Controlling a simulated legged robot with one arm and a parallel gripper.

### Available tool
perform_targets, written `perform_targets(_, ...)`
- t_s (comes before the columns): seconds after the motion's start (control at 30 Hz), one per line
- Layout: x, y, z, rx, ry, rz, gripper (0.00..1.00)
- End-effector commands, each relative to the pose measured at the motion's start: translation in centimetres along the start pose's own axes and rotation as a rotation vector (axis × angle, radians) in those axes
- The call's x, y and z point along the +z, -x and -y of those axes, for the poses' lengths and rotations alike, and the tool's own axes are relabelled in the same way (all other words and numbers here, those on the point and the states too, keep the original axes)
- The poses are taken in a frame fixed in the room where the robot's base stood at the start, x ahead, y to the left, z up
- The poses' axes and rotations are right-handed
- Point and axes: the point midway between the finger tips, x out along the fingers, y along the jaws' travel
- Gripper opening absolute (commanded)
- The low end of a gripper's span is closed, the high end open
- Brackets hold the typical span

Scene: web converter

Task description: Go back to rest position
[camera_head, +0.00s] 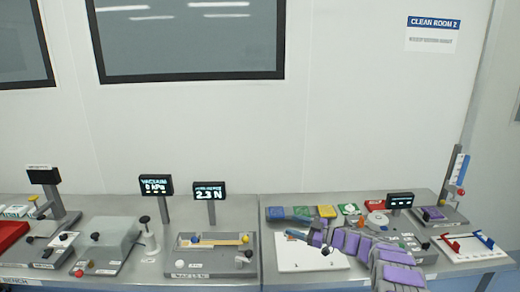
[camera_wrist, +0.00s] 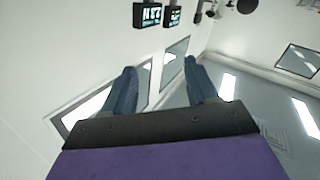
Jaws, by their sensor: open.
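My gripper (camera_head: 298,226) is in the head view above the right part of the bench, over a white board. My purple-padded arm reaches in from the lower right. In the wrist view the two blue-grey fingers of my gripper (camera_wrist: 160,70) stand wide apart with nothing between them. The gripper is open and empty. The wrist camera looks across the room at a steep tilt.
The steel bench (camera_head: 225,284) carries a vacuum display (camera_head: 156,186), a force display (camera_head: 209,191), a clear-covered box (camera_head: 108,238) and a red tray (camera_head: 12,235). A vertical gauge (camera_head: 457,172) stands far right. Air above the bench is free.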

Motion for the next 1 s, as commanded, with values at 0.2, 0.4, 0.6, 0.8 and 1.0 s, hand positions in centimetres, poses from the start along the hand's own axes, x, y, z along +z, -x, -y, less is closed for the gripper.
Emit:
perform_targets(0.2, -5.7, -0.4, -6.5, 0.280, 0.053, 0.126, 0.58)
perform_targets(0.4, -9.9, 2.2, -10.8, 0.527, 0.052, 0.257, 0.58)
perform_targets(0.6, -13.2, 6.3, -12.0, 0.744, 0.001, 0.413, 0.58)
perform_targets(0.8, -15.6, 10.9, -9.8, 0.916, -0.093, 0.591, 0.58)
perform_targets(1.0, -17.0, 15.5, -4.4, 1.033, -0.230, 0.783, 0.58)
